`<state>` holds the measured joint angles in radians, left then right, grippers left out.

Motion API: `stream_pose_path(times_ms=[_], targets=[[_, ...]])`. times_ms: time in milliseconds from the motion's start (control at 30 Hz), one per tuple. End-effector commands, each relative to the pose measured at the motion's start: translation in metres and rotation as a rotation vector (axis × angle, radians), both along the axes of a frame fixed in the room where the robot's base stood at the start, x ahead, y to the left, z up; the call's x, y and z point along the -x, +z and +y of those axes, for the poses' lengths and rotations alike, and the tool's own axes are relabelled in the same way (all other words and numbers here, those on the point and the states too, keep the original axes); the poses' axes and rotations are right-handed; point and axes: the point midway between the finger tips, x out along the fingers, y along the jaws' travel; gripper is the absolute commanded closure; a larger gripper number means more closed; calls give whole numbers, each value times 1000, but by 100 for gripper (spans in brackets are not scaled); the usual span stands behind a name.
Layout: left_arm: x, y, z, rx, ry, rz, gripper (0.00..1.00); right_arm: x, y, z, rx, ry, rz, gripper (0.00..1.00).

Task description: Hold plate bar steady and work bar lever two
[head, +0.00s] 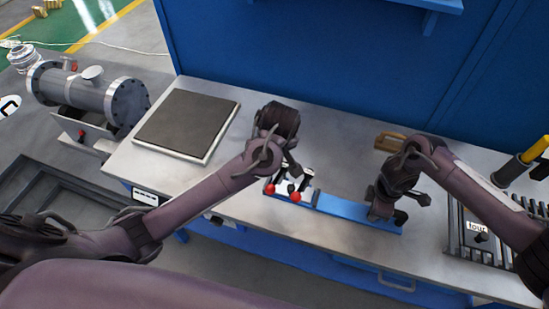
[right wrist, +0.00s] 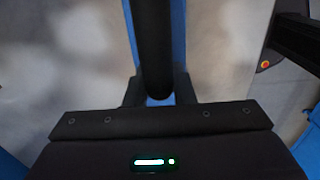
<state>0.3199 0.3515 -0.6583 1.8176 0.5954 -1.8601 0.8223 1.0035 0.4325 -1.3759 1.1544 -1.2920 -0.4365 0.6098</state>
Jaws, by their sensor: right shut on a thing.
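A long blue plate (head: 345,206) lies on the steel bench. At its left end is a white lever block with two red-knobbed levers, a left lever (head: 270,188) and a right lever (head: 295,197). My left gripper (head: 291,178) is just above and behind the levers; its fingertips are small and partly hidden, so its opening and any contact are unclear. My right gripper (head: 384,211) is low at the plate's right end. In the right wrist view, a dark round plate bar (right wrist: 151,50) runs along the blue plate, between the fingers of my shut right gripper.
A grey pad in a pale frame (head: 187,124) lies on the bench's left. A wooden-coloured block (head: 388,141) lies behind my right arm. A slotted rack (head: 480,237) stands at the right. A blue wall closes off the back. Bare steel lies in front of the plate.

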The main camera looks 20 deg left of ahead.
Motion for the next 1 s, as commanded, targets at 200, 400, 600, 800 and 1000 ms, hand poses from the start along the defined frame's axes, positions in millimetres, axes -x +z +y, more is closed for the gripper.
stream_pose_path(times_ms=[200, 400, 600, 800, 1000], targets=[[0, 0, 0, 0, 0, 0, 100, 0, 0, 0, -2, 0, 0, 100], [0, -1, 0, 0, 0, 0, 100, 0, 0, 0, -1, 0, 0, 63], [0, -1, 0, 0, 0, 0, 100, 0, 0, 0, 0, 0, 0, 52], [0, -1, 0, 0, 0, 0, 100, -1, 2, 0, 0, 0, -1, 52], [0, 0, 0, 0, 0, 0, 100, -1, 29, 0, -2, 2, -3, 52]])
